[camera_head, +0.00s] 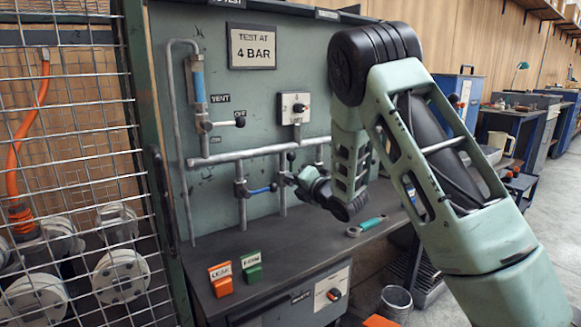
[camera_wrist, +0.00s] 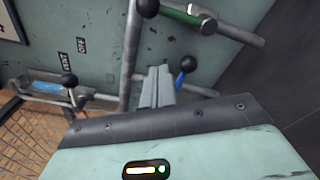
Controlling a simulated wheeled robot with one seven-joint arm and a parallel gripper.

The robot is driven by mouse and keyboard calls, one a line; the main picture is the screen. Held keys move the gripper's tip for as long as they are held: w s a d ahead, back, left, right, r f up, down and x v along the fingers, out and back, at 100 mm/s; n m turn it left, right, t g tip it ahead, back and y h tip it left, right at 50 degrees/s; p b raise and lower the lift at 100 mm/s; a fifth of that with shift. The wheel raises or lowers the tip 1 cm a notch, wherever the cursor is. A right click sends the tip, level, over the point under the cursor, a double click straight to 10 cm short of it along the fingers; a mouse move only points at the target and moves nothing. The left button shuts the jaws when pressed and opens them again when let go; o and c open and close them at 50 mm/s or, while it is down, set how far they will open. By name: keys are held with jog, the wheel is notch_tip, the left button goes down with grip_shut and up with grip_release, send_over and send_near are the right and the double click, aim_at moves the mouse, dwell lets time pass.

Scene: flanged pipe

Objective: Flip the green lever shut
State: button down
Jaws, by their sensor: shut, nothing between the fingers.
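The green lever (camera_wrist: 190,14) shows at the top of the wrist view, lying along a grey pipe branch, close to a black ball knob (camera_wrist: 147,7). In the head view I cannot make out its green handle; my gripper and forearm cover that part of the panel. My gripper (camera_wrist: 160,73) is shut and empty, its fingers close to the pipework and apart from the green lever in the picture. In the head view my gripper (camera_head: 286,178) is in front of the panel, right of the blue lever (camera_head: 262,189). The blue lever's handle (camera_wrist: 185,74) is just beside the fingertips in the wrist view.
The vent valve knob (camera_head: 240,121) and grey manifold pipe (camera_head: 235,156) are on the green panel (camera_head: 250,95). An orange block (camera_head: 220,279) and green block (camera_head: 251,267) stand on the dark bench. A teal-handled tool (camera_head: 368,225) lies right. A wire mesh (camera_head: 80,130) stands left.

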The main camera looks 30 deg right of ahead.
jog(key=w+d+r, duration=0.1)
jog(key=w+d, duration=0.1)
jog(key=w, duration=0.3)
jog(key=shift+w+d+r, duration=0.35)
jog(key=shift+w+d, duration=0.05)
